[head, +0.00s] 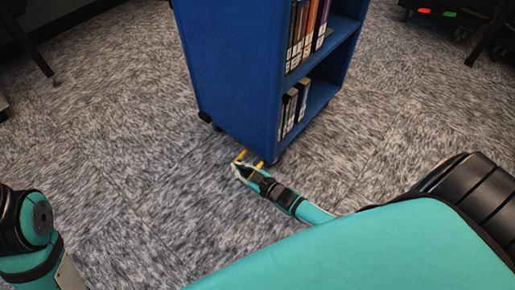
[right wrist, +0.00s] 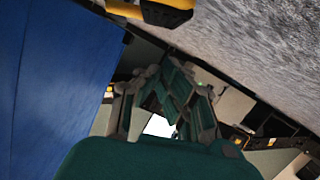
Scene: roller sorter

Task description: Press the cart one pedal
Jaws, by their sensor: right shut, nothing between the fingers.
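The blue book cart (head: 232,75) stands upright on the carpet in the head view. A yellow pedal (head: 240,155) shows low at its near bottom edge, partly hidden by my right gripper. My right gripper (head: 238,170) is shut and empty, low by the floor right at the pedal. Whether it touches the pedal I cannot tell. In the right wrist view the yellow and black pedal (right wrist: 168,14) shows at the top edge, beyond the shut fingers (right wrist: 168,85), with the cart's blue panel (right wrist: 50,75) at the left. My left gripper is out of view.
Books (head: 305,35) stand on the cart's open shelves. Grey carpet (head: 120,130) is clear to the left and right of the cart. Dark furniture legs (head: 485,40) stand at the upper right.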

